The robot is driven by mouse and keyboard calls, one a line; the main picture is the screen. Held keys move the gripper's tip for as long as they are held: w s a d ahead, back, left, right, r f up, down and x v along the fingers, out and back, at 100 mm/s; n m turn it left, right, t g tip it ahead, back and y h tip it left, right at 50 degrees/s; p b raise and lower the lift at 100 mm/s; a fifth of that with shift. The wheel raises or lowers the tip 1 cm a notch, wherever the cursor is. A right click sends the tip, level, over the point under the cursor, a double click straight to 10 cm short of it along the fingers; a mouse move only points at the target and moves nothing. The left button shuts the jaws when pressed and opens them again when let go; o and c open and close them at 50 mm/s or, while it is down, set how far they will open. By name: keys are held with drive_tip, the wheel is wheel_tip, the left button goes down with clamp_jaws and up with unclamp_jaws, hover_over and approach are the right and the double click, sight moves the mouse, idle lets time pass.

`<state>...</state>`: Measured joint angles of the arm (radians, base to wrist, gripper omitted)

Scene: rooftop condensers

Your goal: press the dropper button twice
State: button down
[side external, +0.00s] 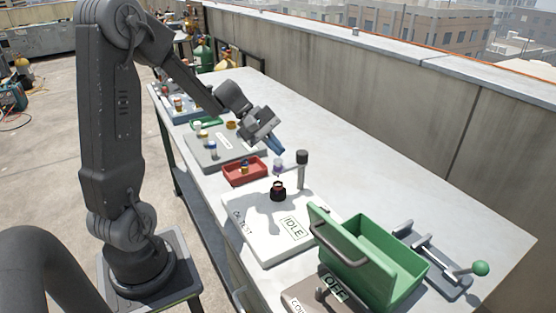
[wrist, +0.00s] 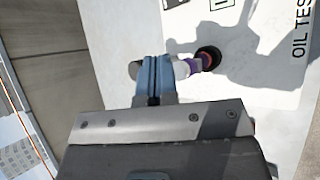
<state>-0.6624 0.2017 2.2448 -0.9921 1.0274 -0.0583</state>
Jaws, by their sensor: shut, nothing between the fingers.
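The oil test station is a white board (side external: 262,238) with an "IDLE" label. On it stands a grey post (side external: 301,177) with a black button-like cap (side external: 302,157). A small purple-and-white dropper (side external: 278,166) hangs left of the post, above a black cup with a red inside (side external: 278,190). My gripper (side external: 279,149) is shut and empty, its blue fingers tilted down, up and left of the cap. In the wrist view the shut fingers (wrist: 156,76) partly hide the station; the purple dropper (wrist: 184,68) and black cup (wrist: 209,58) show to their right.
A red tray (side external: 245,171) with small bottles and a grey board (side external: 212,150) lie behind the station. A green open bin (side external: 375,250) with a handle and a green-knobbed lever (side external: 480,268) stand in front. The table's right side is bare, beside a concrete wall.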

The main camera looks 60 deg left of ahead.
sight(276, 161)
drive_tip(key=shift+r, duration=0.15)
drive_tip(key=shift+r, duration=2.45)
idle(0.8)
wheel_tip(276, 161, up, 4)
drive_tip(key=shift+f, duration=0.1)
drive_tip(key=shift+f, duration=0.1)
drive_tip(key=shift+f, duration=4.35)
drive_tip(key=shift+f, duration=0.1)
drive_tip(key=shift+f, duration=0.3)
